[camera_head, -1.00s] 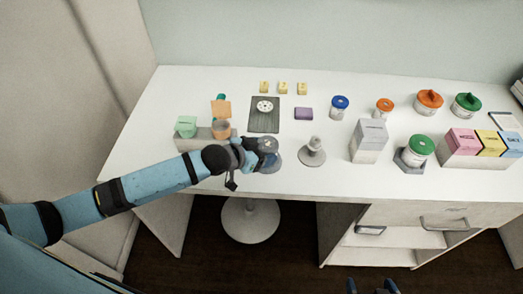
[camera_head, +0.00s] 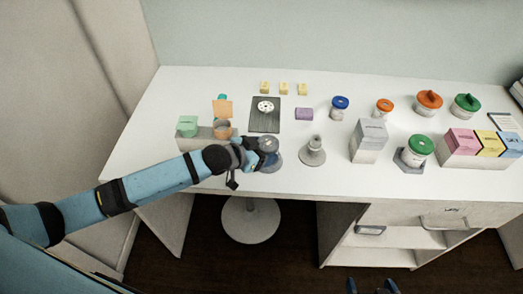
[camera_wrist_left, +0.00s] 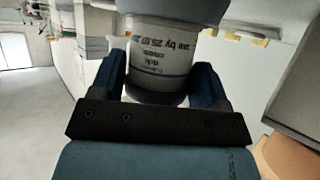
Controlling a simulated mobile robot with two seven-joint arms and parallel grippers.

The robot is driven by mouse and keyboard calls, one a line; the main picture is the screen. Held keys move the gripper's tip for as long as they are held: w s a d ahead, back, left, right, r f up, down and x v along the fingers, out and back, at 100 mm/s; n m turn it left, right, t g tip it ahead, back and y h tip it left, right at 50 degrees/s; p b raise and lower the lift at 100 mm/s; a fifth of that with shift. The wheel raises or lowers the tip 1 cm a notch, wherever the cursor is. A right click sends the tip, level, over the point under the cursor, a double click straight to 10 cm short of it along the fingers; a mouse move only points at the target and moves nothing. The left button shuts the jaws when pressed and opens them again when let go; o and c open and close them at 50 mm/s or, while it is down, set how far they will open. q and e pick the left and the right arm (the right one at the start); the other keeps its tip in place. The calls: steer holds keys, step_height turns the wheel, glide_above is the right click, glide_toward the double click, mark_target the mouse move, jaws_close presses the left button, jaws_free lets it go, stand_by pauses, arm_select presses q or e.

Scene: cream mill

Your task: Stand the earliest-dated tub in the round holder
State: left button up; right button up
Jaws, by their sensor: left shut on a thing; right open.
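My left gripper (camera_head: 258,154) is shut on a pale tub with a grey lid (camera_head: 268,144), near the front of the desk. In the left wrist view the tub (camera_wrist_left: 160,50) sits between both fingers; its label is upside down in the picture and reads about "use by 25.07". A wider grey round piece (camera_head: 273,162), perhaps the round holder, shows just below the tub; I cannot tell if they touch. A blue-lidded tub (camera_head: 340,107), an orange-lidded tub (camera_head: 384,106) and a green-lidded tub (camera_head: 417,149) stand to the right. My right gripper (camera_head: 372,287) is open and empty at the bottom edge.
A grey conical stand (camera_head: 313,152) is close right of the held tub. A tall grey box (camera_head: 369,142) stands beyond it. A black board with a white disc (camera_head: 265,118) lies behind. Coloured boxes (camera_head: 480,152) stand right.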

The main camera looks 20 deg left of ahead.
arm_select(q)
steer(key=f, duration=0.1)
steer(key=s+f, duration=0.1)
steer(key=shift+d+f, duration=0.2)
steer(key=shift+f, duration=0.15)
arm_select(e)
steer(key=shift+f, duration=0.25)
arm_select(q)
steer(key=o, duration=1.2)
steer(key=shift+s, duration=0.15)
steer(key=shift+s+a+r+g, duration=0.15)
steer(key=shift+s+a+g, duration=0.05)
steer(key=shift+a+g, duration=0.1)
steer(key=v, duration=0.4)
steer(key=r+v, duration=0.1)
steer(key=v, duration=0.4)
steer(key=w+b+v, duration=0.1)
steer(key=v, duration=0.3)
steer(key=shift+s+a+r, duration=0.1)
steer(key=shift+s+r, duration=0.05)
steer(key=shift+r, duration=0.4)
arm_select(e)
steer(key=shift+w+a+f, duration=0.1)
steer(key=shift+w+f, duration=0.25)
steer(key=shift+f, duration=0.4)
arm_select(q)
steer(key=shift+t, duration=0.4)
